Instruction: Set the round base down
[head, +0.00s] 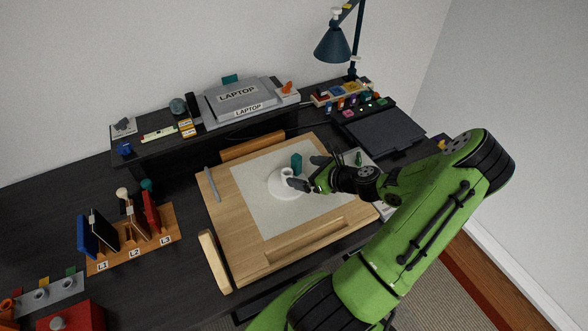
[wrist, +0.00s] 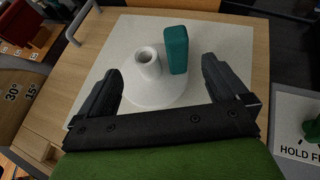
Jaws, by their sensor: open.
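The round base is a white disc (head: 277,187) with a short hollow post, and it rests on the pale sheet (head: 252,208) of the wooden board (head: 217,232). In the wrist view the round base (wrist: 152,93) lies just beyond and between my fingertips, with its post upright. My gripper (head: 308,173) is open beside the disc in the head view; in the wrist view its two black fingers (wrist: 161,72) are spread apart with nothing clamped between them. A teal block (wrist: 176,49) stands upright beside the post, at or on the disc's edge; I cannot tell which.
A wooden rack (head: 160,238) with labelled slots stands left of the board. A raised shelf with a laptop (head: 238,95) is behind it, and a teal lamp (head: 333,45) stands at the back right. A dark pad (head: 385,133) lies to the right. The board's front left is clear.

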